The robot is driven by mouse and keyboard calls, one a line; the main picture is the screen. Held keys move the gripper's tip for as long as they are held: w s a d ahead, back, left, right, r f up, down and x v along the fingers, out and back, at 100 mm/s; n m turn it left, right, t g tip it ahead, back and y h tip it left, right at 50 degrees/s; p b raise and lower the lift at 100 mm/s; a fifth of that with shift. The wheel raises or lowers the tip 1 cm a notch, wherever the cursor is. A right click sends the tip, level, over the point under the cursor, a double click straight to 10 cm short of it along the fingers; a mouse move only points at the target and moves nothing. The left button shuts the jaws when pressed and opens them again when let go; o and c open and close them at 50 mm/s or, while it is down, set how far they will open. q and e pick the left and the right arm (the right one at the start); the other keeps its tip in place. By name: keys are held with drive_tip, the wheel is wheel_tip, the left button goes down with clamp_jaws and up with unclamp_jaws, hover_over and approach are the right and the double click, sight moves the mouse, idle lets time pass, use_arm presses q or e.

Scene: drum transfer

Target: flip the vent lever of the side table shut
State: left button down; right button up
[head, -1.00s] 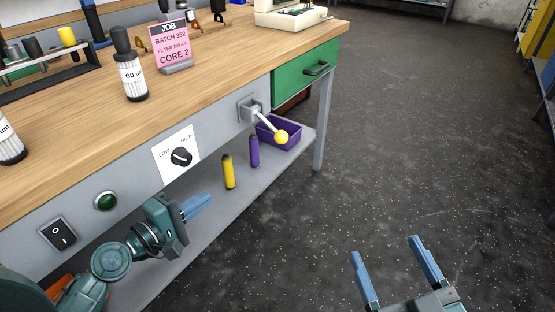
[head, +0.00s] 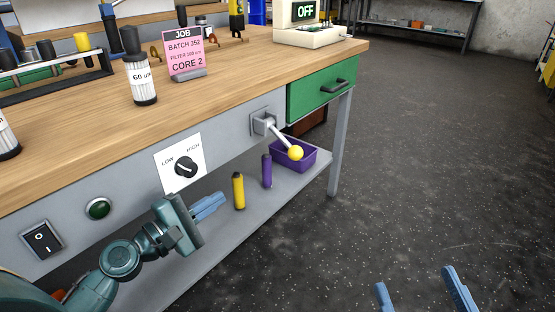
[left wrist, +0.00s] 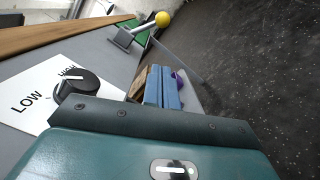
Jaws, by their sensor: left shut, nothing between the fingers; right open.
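The vent lever (head: 281,138) is a silver rod with a yellow ball on its end, on a grey bracket on the front panel of the side table (head: 225,127). It slants down and to the right, out from the panel. It also shows at the top of the left wrist view (left wrist: 144,29). My left gripper (head: 221,198) is shut and empty, below and left of the lever, apart from it, in front of the panel. Its blue fingers (left wrist: 163,88) point towards the lever's side. My right gripper (head: 419,290) is open and empty over the floor at the bottom right.
A LOW/HIGH dial (head: 186,167), a green button (head: 98,209) and a rocker switch (head: 42,241) are on the panel. A yellow cylinder (head: 238,191), a purple cylinder (head: 266,171) and a purple bin (head: 308,159) stand on the lower shelf. A green drawer (head: 308,97) is right of the lever.

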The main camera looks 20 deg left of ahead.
use_arm(q)
approach(284, 140)
drive_tip(key=w+d+f, duration=0.3)
drive_tip(key=w+f, duration=0.1)
drive_tip(key=w, duration=0.2)
drive_tip(key=shift+w+d+p, duration=0.15)
drive_tip(key=shift+w+p, duration=0.1)
drive_tip(key=shift+p, duration=0.05)
use_arm(e)
drive_tip(key=shift+f+h, duration=0.25)
drive_tip(key=shift+h, duration=0.05)
use_arm(q)
drive_tip(key=shift+r, duration=0.1)
use_arm(e)
drive_tip(key=shift+r, duration=0.15)
